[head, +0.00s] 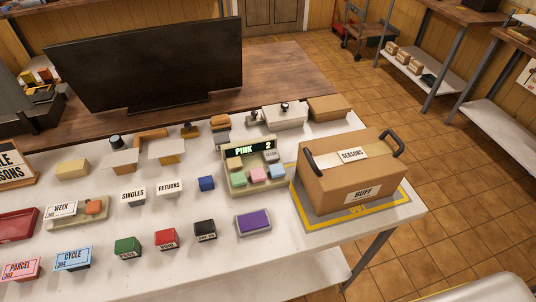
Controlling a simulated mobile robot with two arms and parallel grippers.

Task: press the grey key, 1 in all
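A small keypad device (235,190) stands on the white table, left of the large cardboard box. Its dark display (252,149) reads "PINK 2" in green letters. Below the display is a pale grey key (271,156) with small lettering that looks like "CLEAR", at the upper right of the keys. A buff key (235,163) is at the upper left. A green key (239,179), a pink key (257,174) and a light blue key (276,171) form the lower row. Neither of my grippers is in view, and nothing covers the keys.
A cardboard box (350,185) with dark handles, labelled "SEASONS" and "BUFF", sits on a yellow-edged mat (395,208). A purple pad (253,222), a blue block (206,183) and several labelled stamps lie nearby. A black monitor (145,62) stands behind.

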